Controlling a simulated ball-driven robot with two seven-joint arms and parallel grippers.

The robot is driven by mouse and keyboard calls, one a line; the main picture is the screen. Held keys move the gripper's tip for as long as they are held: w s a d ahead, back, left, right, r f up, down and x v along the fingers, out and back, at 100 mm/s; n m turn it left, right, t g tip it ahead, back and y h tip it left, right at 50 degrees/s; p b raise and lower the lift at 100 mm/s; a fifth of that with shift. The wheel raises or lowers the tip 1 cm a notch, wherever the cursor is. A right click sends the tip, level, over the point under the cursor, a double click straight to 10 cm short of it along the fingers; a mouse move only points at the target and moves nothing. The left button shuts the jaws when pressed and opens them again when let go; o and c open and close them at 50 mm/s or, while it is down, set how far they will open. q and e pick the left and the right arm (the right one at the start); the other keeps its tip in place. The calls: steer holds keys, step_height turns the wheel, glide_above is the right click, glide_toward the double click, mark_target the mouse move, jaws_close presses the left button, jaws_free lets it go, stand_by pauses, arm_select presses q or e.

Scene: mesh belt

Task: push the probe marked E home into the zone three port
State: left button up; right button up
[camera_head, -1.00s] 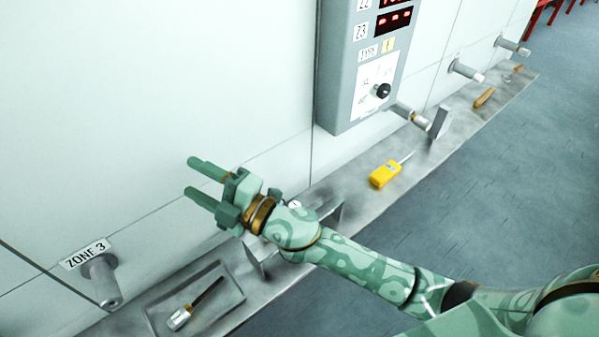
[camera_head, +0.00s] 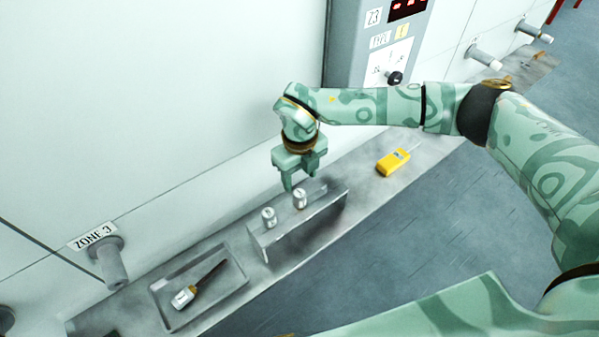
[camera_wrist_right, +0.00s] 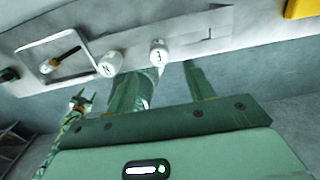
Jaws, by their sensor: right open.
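The zone three port (camera_head: 113,266) is a grey stub on the wall under the "ZONE 3" label (camera_head: 94,236). Two white-capped probes, one on the left (camera_head: 268,217) and one on the right (camera_head: 300,198), stand in a metal rack (camera_head: 318,215) on the ledge. Their cap marks are too small to read surely, so I cannot tell which is E. My right gripper (camera_head: 298,180) is open, pointing down just above the right cap. In the wrist view that cap (camera_wrist_right: 158,52) shows between the fingers (camera_wrist_right: 160,85), with the other cap (camera_wrist_right: 110,65) outside them. My left gripper (camera_wrist_right: 80,102) appears small there.
A shallow tray (camera_head: 236,268) on the ledge holds a dark-shafted probe with a white cap (camera_head: 184,297). A yellow handheld meter (camera_head: 392,162) lies right of the rack. A grey control box (camera_head: 345,45) hangs on the wall. More ports (camera_head: 486,55) line the wall at the far right.

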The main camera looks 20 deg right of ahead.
mark_target(299, 193)
step_height(299, 193, down, 7)
steer(key=b, duration=0.5)
steer(key=shift+a+f, duration=0.1)
steer(key=shift+f+b, duration=0.45)
steer(key=shift+f, duration=0.45)
steer(key=c, duration=0.9)
steer(key=shift+c, duration=0.2)
steer(key=shift+r, duration=0.15)
step_height(299, 193, up, 12)
steer(key=p, duration=1)
steer(key=shift+r, duration=0.15)
